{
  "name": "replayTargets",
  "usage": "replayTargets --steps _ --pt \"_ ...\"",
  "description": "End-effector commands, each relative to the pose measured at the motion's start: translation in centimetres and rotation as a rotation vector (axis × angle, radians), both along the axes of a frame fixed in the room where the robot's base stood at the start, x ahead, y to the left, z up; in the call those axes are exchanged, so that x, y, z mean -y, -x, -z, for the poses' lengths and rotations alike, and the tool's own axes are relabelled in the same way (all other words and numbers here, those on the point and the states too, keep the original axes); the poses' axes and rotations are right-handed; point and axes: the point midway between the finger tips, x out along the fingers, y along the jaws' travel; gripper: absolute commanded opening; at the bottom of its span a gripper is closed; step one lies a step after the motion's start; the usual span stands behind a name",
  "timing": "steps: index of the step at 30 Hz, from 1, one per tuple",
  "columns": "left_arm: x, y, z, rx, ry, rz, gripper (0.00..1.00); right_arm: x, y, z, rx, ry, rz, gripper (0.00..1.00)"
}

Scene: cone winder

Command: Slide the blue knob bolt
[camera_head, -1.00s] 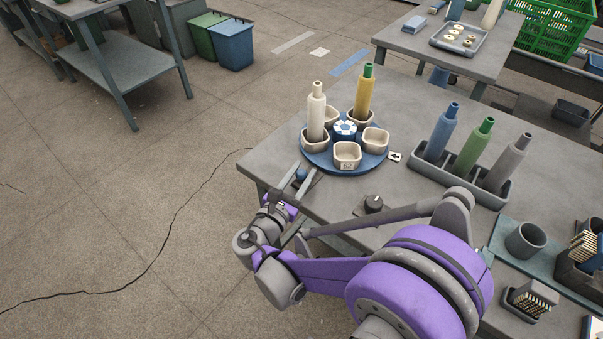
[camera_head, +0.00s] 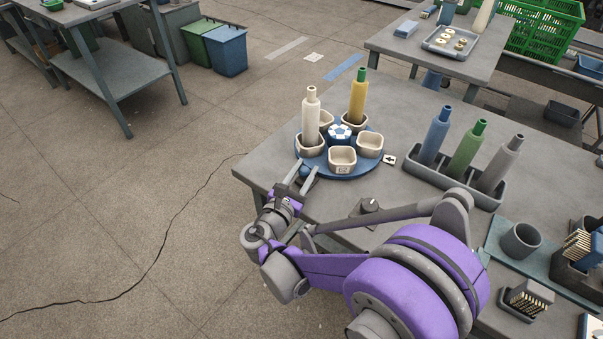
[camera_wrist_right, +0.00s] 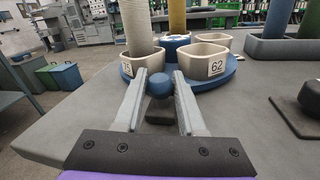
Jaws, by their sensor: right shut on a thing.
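The blue knob (camera_head: 303,170) of the bolt is at the near left edge of the table, close to the round blue turntable (camera_head: 340,174). My right gripper (camera_head: 304,172) is shut on the knob, with one finger on either side. In the right wrist view the round knob (camera_wrist_right: 160,83) shows between the fingertips of my right gripper (camera_wrist_right: 160,80), in front of the turntable's rim. A dark block (camera_wrist_right: 160,112) shows below the knob. The rest of the bolt is hidden or too small to tell. My left gripper is not in view.
Beige cups (camera_head: 342,158) ring the turntable; a cream cone (camera_head: 311,115) and a yellow cone (camera_head: 358,98) stand in two. A black dial (camera_head: 370,205) sits right of my gripper. A grey tray (camera_head: 420,172) holds blue, green and grey cones.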

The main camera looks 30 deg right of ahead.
Motion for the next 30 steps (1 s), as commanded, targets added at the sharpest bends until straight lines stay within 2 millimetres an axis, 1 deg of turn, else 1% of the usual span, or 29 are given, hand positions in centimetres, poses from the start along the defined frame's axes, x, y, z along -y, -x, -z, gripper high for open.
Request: replayTargets --steps 1,2,6,14,17,20,27,30 --pt "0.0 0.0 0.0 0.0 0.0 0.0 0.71 0.2 -0.1 -0.1 0.001 0.005 0.004 0.0" --pt "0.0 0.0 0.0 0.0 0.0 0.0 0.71 0.2 -0.1 -0.1 0.0 0.005 0.004 0.43" --pt "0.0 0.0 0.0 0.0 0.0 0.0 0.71 0.2 0.0 -0.1 0.0 0.005 0.004 0.68" --pt "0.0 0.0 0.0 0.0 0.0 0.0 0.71 0.1 0.0 -0.1 0.0 0.004 0.003 0.69" --pt "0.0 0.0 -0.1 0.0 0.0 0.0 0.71 -0.3 0.2 -0.1 0.0 0.003 0.002 0.69" --pt "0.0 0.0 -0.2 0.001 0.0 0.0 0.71 -1.2 0.8 -0.1 0.0 0.004 0.0 0.69" --pt "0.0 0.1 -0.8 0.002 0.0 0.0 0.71 -5.4 3.4 -0.2 0.001 0.003 -0.003 0.69" --pt "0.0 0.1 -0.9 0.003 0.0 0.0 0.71 -6.8 4.5 -0.1 0.001 0.003 -0.001 0.69"
